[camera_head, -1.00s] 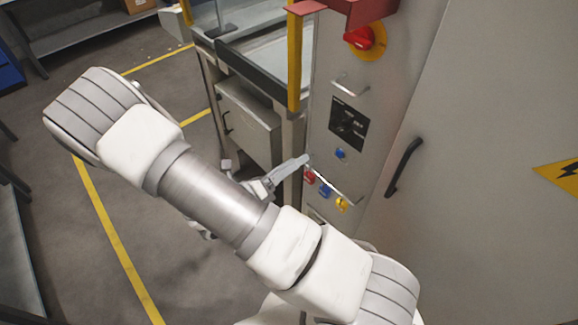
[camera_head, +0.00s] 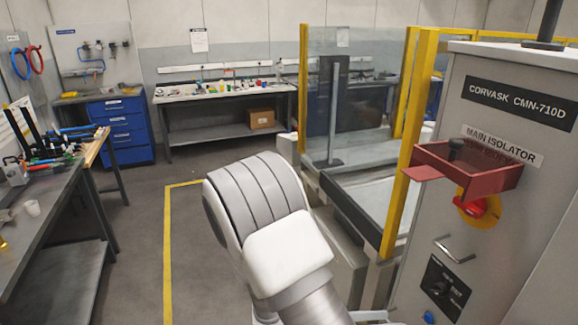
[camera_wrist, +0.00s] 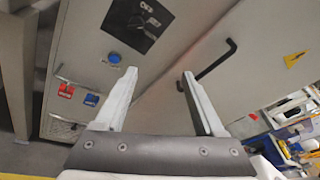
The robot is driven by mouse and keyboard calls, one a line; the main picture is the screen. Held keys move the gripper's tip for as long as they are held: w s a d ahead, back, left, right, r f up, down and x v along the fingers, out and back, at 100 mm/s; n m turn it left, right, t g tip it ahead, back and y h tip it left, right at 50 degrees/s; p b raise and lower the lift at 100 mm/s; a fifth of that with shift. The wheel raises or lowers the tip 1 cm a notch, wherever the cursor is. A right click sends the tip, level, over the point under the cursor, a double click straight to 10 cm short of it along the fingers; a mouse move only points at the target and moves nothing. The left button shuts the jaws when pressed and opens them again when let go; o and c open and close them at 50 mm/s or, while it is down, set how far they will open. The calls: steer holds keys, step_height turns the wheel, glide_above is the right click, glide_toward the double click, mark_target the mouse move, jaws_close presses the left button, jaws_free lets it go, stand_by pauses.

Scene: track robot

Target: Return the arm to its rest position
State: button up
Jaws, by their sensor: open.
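My gripper (camera_wrist: 160,73) shows in the wrist view with its two pale fingers spread apart and nothing between them. It points toward the grey cabinet front (camera_wrist: 200,25). The black door handle (camera_wrist: 212,62) lies behind the right fingertip, and a blue button (camera_wrist: 114,57) is just left of the left fingertip. I cannot tell the exact distance to the panel. In the head view my arm rises bent from the bottom middle, its white and grey elbow uppermost; the gripper is essentially below the picture.
The cabinet (camera_head: 416,240) stands close on the right, with a protruding red tray (camera_head: 465,175) and red isolator switch (camera_head: 485,207). A glass-guarded, yellow-posted frame (camera_head: 398,190) is beside my arm. A workbench (camera_head: 30,235) stands left. Floor (camera_head: 135,260) between is clear.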

steer(key=s+a+r+m+t+y, duration=0.1)
steer(key=s+r+m+y, duration=0.4)
steer(key=m, duration=0.8)
steer(key=s+a+r+m+t+y, duration=0.2)
steer(key=s+a+r+m+y, duration=0.2)
steer(key=r+m+y, duration=0.6)
step_height(320, 180, up, 6)
steer(key=s+m, duration=0.1)
steer(key=m, duration=0.2)
steer(key=shift+s+a+f+t+y, duration=0.2)
steer(key=shift+a+t+y, duration=0.1)
steer(key=shift+a+y, duration=0.1)
